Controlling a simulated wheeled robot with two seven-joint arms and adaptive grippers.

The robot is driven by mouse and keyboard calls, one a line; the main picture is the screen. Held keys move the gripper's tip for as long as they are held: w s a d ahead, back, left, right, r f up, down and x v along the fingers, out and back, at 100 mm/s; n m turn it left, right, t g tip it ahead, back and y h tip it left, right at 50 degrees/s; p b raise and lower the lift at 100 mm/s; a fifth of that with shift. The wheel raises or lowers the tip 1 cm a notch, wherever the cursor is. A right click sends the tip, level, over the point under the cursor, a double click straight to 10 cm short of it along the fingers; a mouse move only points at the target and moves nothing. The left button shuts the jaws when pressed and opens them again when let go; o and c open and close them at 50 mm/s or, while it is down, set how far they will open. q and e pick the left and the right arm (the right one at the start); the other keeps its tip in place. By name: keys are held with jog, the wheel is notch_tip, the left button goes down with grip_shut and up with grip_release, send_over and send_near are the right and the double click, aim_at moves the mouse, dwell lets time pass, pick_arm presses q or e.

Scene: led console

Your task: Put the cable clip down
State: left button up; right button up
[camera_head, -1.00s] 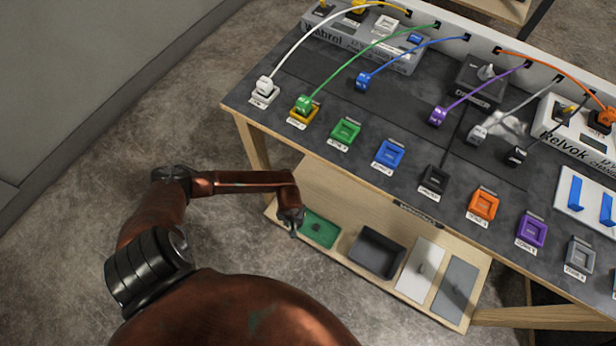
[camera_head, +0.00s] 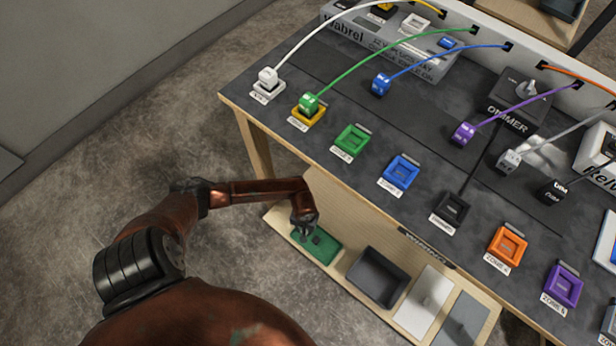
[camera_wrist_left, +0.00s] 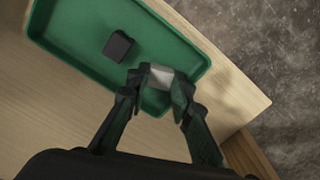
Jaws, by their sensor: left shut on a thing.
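My left gripper (camera_head: 304,230) is low over the green tray (camera_head: 330,257) on the lower shelf. In the left wrist view the fingers (camera_wrist_left: 160,84) are shut on a small light-grey piece, the cable clip (camera_wrist_left: 160,76). The clip is over the near end of the green tray (camera_wrist_left: 60,18); I cannot tell whether it touches the tray floor. A small black block (camera_wrist_left: 118,46) lies in the tray beside the clip, apart from it; it also shows in the head view (camera_head: 317,240). My right gripper is not in view.
Beside the green tray are a black bin (camera_head: 378,278), a white panel (camera_head: 424,303) and a grey panel (camera_head: 462,322). The table (camera_head: 440,185) above carries coloured sockets and plugs on cables; its front edge overhangs near my arm.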

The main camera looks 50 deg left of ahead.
pick_arm(q)
jog(key=shift+f, duration=0.25)
jog(key=o, duration=0.6)
jog(key=shift+r, duration=0.1)
jog(key=shift+c, duration=0.2)
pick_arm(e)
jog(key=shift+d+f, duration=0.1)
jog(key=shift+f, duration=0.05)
pick_arm(q)
jog(key=r+p, duration=0.1)
jog(key=r, duration=0.1)
jog(key=r+p, duration=0.1)
jog(key=r, duration=0.1)
jog(key=shift+w+a+r, duration=0.1)
jog(key=shift+w+r, duration=0.1)
jog(key=shift+r, duration=0.05)
notch_tip(320, 180, up, 8)
jog(key=p, duration=0.3)
jog(key=shift+s+p, duration=0.15)
jog(key=shift+p, duration=0.2)
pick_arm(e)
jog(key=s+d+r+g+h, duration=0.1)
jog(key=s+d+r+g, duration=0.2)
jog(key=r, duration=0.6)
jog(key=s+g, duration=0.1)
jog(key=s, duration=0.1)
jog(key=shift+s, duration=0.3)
